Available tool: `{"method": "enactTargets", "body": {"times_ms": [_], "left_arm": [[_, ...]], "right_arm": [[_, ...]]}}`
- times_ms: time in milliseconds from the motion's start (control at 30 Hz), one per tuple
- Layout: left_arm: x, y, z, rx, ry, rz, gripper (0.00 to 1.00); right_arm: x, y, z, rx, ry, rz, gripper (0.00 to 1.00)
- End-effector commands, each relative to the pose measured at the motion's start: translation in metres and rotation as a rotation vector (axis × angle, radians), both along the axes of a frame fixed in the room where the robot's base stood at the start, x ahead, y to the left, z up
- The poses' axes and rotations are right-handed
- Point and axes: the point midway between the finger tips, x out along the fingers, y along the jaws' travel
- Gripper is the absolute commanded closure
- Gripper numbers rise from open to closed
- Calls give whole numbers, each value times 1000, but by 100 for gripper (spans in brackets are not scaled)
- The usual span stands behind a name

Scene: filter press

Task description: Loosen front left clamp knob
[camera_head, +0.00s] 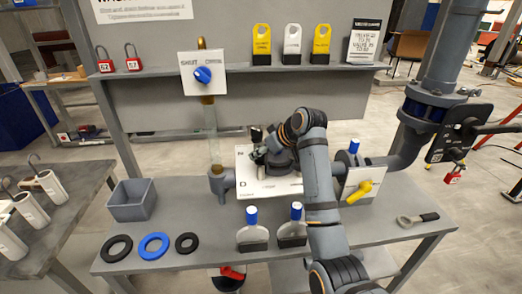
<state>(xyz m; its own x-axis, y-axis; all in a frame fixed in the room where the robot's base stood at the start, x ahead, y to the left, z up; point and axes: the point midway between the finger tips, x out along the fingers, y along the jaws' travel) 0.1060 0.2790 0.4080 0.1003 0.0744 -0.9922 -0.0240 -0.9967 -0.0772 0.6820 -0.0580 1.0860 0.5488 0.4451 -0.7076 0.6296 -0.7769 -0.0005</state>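The pale square plate of the press (250,190) lies in the middle of the bench, joined to grey pipework on its left and right. My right arm reaches over it from the lower right and covers much of it. My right gripper (259,155) is low over the plate's upper middle, pointing left. Its fingers are small and dark, and I cannot tell whether they are open or hold anything. A small dark upright part (256,134) stands just behind it. I cannot make out the front left clamp knob for certain. My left gripper is not in view.
On the left of the bench are a grey bin (131,199) and several rings, one blue (153,245). Two blue-topped items (252,232) (291,229) stand at the front. A yellow-handled valve (360,191) and a wrench (418,219) are at right. A blue valve knob (203,75) is above.

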Motion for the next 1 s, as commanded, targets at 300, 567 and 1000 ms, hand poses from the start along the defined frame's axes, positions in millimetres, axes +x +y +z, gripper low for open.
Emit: {"method": "enactTargets", "body": {"times_ms": [300,567,1000], "left_arm": [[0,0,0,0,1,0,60],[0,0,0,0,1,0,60],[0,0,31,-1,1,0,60]], "right_arm": [[2,2,-3,0,0,0,60],[2,2,-3,0,0,0,96],[3,1,2,-1,2,129,100]]}}
